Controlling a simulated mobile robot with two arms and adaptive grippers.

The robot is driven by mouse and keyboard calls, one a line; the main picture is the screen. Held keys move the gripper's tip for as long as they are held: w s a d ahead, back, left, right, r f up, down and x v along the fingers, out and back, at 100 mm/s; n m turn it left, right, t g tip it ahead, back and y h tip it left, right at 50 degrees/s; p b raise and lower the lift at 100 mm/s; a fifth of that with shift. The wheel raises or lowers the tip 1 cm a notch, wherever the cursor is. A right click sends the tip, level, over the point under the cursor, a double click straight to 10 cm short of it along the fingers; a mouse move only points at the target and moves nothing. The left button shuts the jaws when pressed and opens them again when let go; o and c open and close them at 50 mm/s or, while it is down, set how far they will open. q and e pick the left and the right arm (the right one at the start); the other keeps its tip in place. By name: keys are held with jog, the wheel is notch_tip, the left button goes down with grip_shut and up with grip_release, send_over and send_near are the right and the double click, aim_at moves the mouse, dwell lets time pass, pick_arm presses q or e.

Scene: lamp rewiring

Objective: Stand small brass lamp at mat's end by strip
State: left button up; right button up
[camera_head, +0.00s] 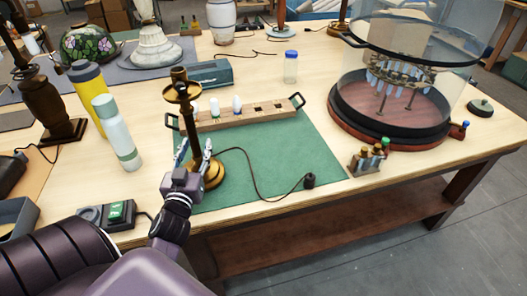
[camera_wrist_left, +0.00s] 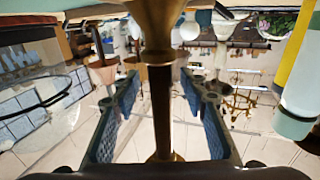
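The small brass lamp (camera_head: 187,110) stands upright on the left part of the green mat (camera_head: 285,150). Its round base (camera_head: 212,172) rests on the mat, and a dark cord (camera_head: 250,178) runs right to a black plug (camera_head: 309,181). My left gripper (camera_head: 195,148) is open at the lamp's lower stem, one finger on each side. In the left wrist view the stem (camera_wrist_left: 160,100) stands between the two open fingers (camera_wrist_left: 160,78); contact is not clear. The wooden strip (camera_head: 262,109) with white bulbs lies along the mat's back edge. My right gripper is not in view.
A pale bottle (camera_head: 118,135) and a yellow bottle (camera_head: 88,90) stand left of the mat. A black box with a green switch (camera_head: 117,212) lies at the front left. A glass-domed stand (camera_head: 390,110) and a small bottle rack (camera_head: 368,157) are at the right.

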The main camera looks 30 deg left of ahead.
aim_at(188, 124)
pick_arm(q)
jog(key=shift+f, duration=0.3)
notch_tip(188, 124, up, 10)
jog(key=shift+r, duration=0.25)
